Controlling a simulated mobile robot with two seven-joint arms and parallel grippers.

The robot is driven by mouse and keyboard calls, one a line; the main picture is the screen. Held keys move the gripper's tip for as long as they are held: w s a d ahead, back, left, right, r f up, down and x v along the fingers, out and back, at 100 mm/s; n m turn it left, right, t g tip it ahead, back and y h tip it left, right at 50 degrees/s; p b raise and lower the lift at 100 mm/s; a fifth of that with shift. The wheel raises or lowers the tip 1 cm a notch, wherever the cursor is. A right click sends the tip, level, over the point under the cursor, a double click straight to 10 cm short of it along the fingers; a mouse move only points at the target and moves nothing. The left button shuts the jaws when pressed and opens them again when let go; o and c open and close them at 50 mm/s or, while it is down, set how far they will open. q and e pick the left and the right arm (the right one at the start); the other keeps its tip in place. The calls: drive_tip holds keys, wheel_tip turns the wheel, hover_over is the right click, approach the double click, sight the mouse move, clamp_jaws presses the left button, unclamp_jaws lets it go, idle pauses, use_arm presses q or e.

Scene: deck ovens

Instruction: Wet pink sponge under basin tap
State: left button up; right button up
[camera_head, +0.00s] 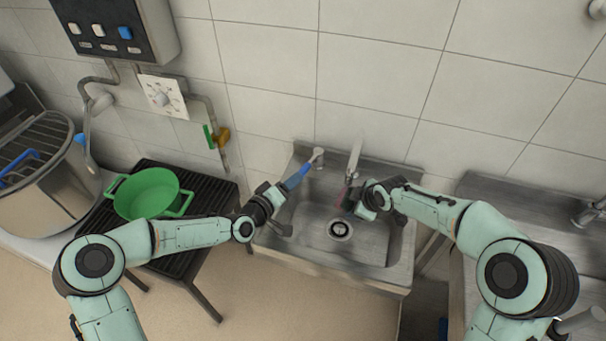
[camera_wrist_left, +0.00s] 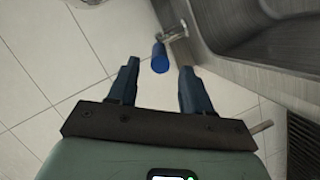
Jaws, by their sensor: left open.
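The pink sponge (camera_head: 342,194) shows as a small reddish sliver at my right gripper (camera_head: 349,200), which holds it inside the basin (camera_head: 372,270). The gripper hides most of the sponge. The metal tap (camera_head: 354,158) rises at the back of the basin, its spout just above the sponge; I make out no water. In the left wrist view a blue knob (camera_wrist_left: 160,57) lies ahead, between the lines of the open fingers (camera_wrist_left: 155,75).
A green pot (camera_head: 150,193) stands on a dark slatted rack (camera_head: 180,265) left of the basin. A large steel pot (camera_head: 45,195) is at far left. A steel counter (camera_head: 540,200) lies to the right. The tiled wall closes off the back.

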sight(308, 164)
use_arm(q)
drive_tip(key=x, duration=0.6)
drive_tip(key=shift+w+d, duration=0.1)
drive_tip(key=shift+w, duration=0.05)
drive_tip(key=shift+c, duration=0.3)
clamp_jaws()
